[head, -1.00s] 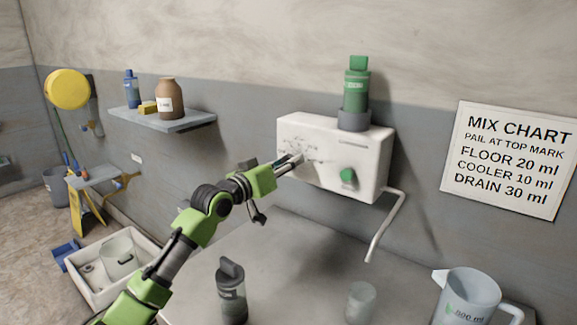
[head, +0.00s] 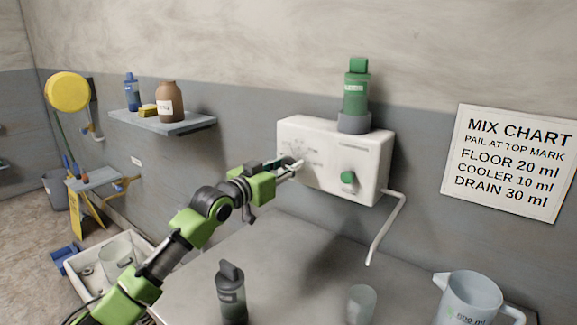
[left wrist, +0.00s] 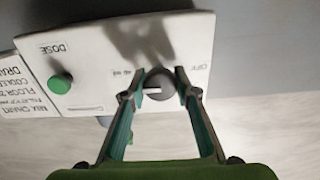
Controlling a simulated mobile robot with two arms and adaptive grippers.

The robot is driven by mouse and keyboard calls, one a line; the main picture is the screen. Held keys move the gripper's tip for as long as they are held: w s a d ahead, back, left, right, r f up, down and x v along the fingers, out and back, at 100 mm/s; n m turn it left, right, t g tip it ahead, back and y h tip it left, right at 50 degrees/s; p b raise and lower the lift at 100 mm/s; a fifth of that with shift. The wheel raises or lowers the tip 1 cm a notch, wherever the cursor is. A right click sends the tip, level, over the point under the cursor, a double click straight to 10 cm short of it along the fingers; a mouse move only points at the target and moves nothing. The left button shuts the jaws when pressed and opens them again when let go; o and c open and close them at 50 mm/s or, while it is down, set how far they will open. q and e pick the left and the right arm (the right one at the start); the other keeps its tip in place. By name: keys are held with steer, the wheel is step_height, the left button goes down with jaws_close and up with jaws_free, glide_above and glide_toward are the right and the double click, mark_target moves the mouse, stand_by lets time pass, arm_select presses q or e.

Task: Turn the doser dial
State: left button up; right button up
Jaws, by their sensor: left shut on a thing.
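The white doser box (head: 325,140) is fixed to the wall, with a green bottle (head: 356,92) upside down in its top. Its grey dial (left wrist: 160,85) sits between the fingertips of my left gripper (left wrist: 158,95), which is shut on it. A pale pointer mark on the dial points left in the left wrist view, towards a small ml label; OFF is printed on the other side. In the head view my left gripper (head: 290,168) reaches the box's left part and mostly hides the dial. The green dose button (head: 348,177) is to its right. My right gripper is not in view.
A bent spout pipe (head: 386,228) hangs from the box's right side over the counter (head: 300,268). A dark bottle (head: 231,292), a clear cup (head: 361,303) and a measuring jug (head: 470,297) stand below. A mix chart (head: 510,160) hangs at right.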

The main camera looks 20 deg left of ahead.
arm_select(q)
steer(key=shift+f, duration=0.1)
steer(key=o, duration=1.1)
steer(key=v, duration=1.2)
